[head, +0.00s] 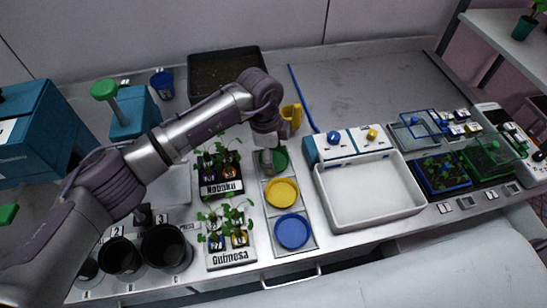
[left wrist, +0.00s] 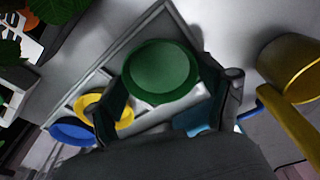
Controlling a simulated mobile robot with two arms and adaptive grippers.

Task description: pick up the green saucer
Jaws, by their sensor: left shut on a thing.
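The green saucer (head: 281,160) is at the far end of a narrow grey rack (head: 266,209), partly hidden by my left gripper (head: 268,157) in the head view. In the left wrist view the green saucer (left wrist: 160,70) sits between the two dark fingers of the left gripper (left wrist: 178,84), which is shut on it. I cannot tell whether the saucer touches the rack or is slightly above it. The right gripper is not in view.
A yellow saucer (head: 282,192) and a blue saucer (head: 292,231) lie nearer in the rack. Plant trays labelled Noboku (head: 221,190) and Gumosa (head: 231,258) stand left. A white bin (head: 413,207) stands right. A yellow mug (head: 292,116) is just behind the gripper.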

